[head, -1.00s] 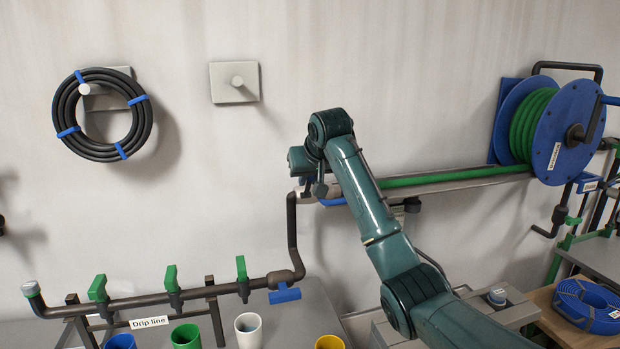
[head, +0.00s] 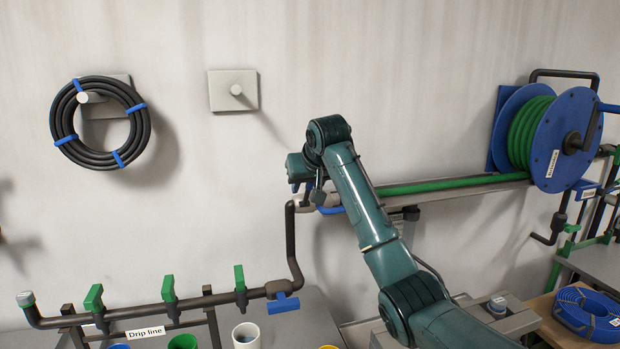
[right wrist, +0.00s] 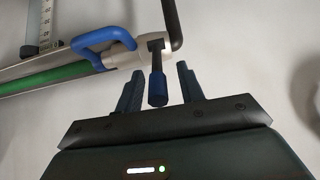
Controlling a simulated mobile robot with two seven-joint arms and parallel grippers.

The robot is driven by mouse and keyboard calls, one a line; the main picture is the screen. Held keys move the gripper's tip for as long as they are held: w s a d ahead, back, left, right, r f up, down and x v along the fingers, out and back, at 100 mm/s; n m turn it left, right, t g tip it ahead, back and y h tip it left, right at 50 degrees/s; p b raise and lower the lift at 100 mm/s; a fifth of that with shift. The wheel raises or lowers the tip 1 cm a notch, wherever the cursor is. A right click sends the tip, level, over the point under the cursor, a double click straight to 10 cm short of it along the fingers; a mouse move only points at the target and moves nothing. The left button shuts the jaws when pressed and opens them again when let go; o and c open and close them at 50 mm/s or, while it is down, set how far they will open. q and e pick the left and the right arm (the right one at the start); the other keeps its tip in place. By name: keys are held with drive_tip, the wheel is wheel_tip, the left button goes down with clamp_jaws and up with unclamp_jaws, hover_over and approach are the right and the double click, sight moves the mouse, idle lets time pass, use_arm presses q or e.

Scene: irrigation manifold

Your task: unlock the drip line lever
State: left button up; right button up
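The drip line manifold (head: 150,315), labelled "Drip line", is at the lower left of the head view. It bears several green levers, one of them here (head: 169,289), and a blue lever (head: 284,303) at its right end. My right gripper (head: 305,199) is at the upper pipe corner, seen mostly from behind. In the right wrist view my right gripper (right wrist: 158,84) is open. A black-stemmed lever with a blue grip (right wrist: 157,88) stands between its fingers, with gaps visible on both sides. This lever is hidden in the head view. My left gripper is not in view.
A blue loop handle (right wrist: 103,43) sits on the pipe close beside the fingers. A green hose (head: 450,185) runs along a rail to the blue reel (head: 563,140). A coiled black hose (head: 60,125) hangs on the wall. Cups, including a white one (head: 246,337), stand below the manifold.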

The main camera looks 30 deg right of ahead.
drive_tip(key=shift+s+a+r, duration=0.1)
drive_tip(key=shift+s+r, duration=0.15)
drive_tip(key=shift+r, duration=0.1)
use_arm(q)
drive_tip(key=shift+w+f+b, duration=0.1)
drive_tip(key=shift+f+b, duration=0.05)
drive_tip(key=shift+b, duration=0.15)
use_arm(e)
drive_tip(key=v, duration=1.2)
drive_tip(key=shift+s, duration=0.15)
